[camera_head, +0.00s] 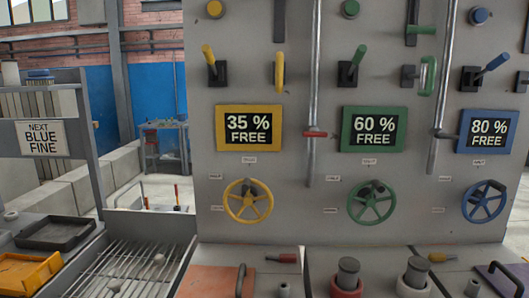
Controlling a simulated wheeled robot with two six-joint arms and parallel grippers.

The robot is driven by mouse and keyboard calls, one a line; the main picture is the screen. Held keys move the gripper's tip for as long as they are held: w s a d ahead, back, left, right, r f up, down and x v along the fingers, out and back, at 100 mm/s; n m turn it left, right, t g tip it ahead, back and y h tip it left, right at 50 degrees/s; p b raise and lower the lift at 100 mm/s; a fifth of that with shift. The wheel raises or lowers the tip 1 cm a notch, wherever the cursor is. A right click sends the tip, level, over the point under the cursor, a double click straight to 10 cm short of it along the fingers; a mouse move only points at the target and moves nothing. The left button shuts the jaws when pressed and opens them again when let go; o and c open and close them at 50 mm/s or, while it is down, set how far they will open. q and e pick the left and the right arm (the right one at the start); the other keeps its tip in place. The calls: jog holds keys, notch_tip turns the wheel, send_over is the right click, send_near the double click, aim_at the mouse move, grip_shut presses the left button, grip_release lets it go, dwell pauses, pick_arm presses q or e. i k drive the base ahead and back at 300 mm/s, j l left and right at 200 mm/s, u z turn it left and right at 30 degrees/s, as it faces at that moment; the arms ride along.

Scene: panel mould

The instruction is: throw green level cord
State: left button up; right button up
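The green column of the grey panel carries a green-framed sign (374,129) reading "60 % FREE". Above it a green-tipped lever (358,57) stands tilted up to the right on a black base. To its right a green loop handle (428,75) is fixed by a dark bracket. Higher up is a green-ended bar (420,30), cut by the top edge. A green handwheel (370,203) sits below the sign. I cannot tell which green part is the cord; the small labels are unreadable. Neither of my grippers shows.
Yellow (249,128) and blue (487,131) signs mark neighbouring columns with similar levers and wheels. A vertical pipe with a red handle (315,134) runs left of the green column. A ledge below bears an orange plate (215,281) and dark knobs. A "NEXT BLUE FINE" sign (42,138) hangs left.

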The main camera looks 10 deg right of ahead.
aim_at(413, 29)
jog(key=z, duration=1.25)
jog(key=i+l, duration=0.15)
jog(key=l, duration=0.15)
jog(key=u, duration=0.05)
